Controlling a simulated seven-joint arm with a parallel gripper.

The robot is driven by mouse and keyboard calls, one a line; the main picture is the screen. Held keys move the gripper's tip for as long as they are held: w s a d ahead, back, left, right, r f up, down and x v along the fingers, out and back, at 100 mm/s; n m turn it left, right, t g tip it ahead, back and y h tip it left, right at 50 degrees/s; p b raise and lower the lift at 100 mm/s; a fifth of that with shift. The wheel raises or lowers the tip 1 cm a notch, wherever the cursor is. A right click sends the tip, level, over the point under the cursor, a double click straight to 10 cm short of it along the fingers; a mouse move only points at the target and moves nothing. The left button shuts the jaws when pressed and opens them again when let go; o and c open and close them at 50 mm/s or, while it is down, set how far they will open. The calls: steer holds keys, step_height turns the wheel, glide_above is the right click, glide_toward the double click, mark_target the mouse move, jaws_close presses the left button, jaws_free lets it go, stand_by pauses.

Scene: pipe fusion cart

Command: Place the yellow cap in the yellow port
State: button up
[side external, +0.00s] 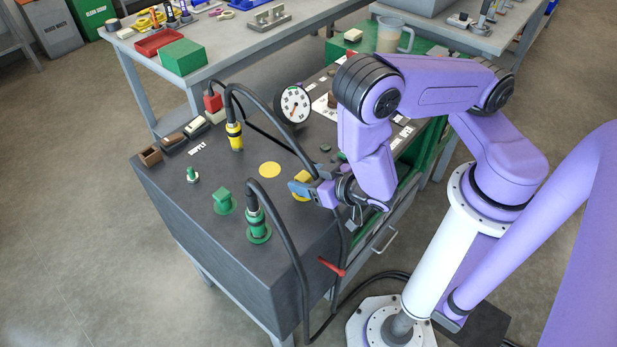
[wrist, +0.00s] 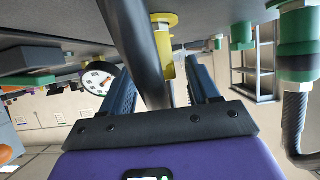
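In the side view, a yellow piece (side external: 302,197), which looks like the yellow cap, is on the dark cart top, partly hidden by my gripper (side external: 299,187). A flat yellow disc (side external: 269,169) lies just left of it. A yellow fitting (side external: 235,137) with a cable stands farther back; I cannot tell which of these is the yellow port. In the wrist view, the blue fingers of my gripper (wrist: 162,85) are spread apart. A yellow stepped body with a flange (wrist: 163,42) shows in the gap beyond them, not visibly gripped.
A thick dark cable (wrist: 140,50) crosses close to the fingers. A green connector (side external: 257,228) with its cable and a green cap (side external: 224,202) stand at the front left. A gauge (side external: 295,104) stands behind.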

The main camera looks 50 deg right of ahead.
steer(key=shift+s+r, duration=0.15)
steer(key=shift+r, duration=0.05)
steer(key=v, duration=0.7)
steer(key=shift+s+a+f, duration=0.1)
steer(key=shift+s+a, duration=0.1)
steer(key=s+a+g, duration=0.1)
steer(key=s+a+f+g, duration=0.1)
steer(key=g, duration=0.1)
steer(key=shift+a+f+y, duration=0.1)
steer(key=shift+a+y, duration=0.1)
steer(key=shift+y, duration=0.1)
steer(key=s+a+r+n+g+y, duration=0.3)
steer(key=s+a+r+n+g, duration=0.3)
steer(key=s+g, duration=0.25)
steer(key=d+r+n+g+h, duration=0.1)
steer(key=d+r+n+h, duration=0.2)
steer(key=d+r, duration=1)
steer(key=d+n, duration=0.1)
steer(key=n, duration=0.2)
steer(key=shift+s+d+n, duration=0.2)
steer(key=shift+s+n, duration=0.1)
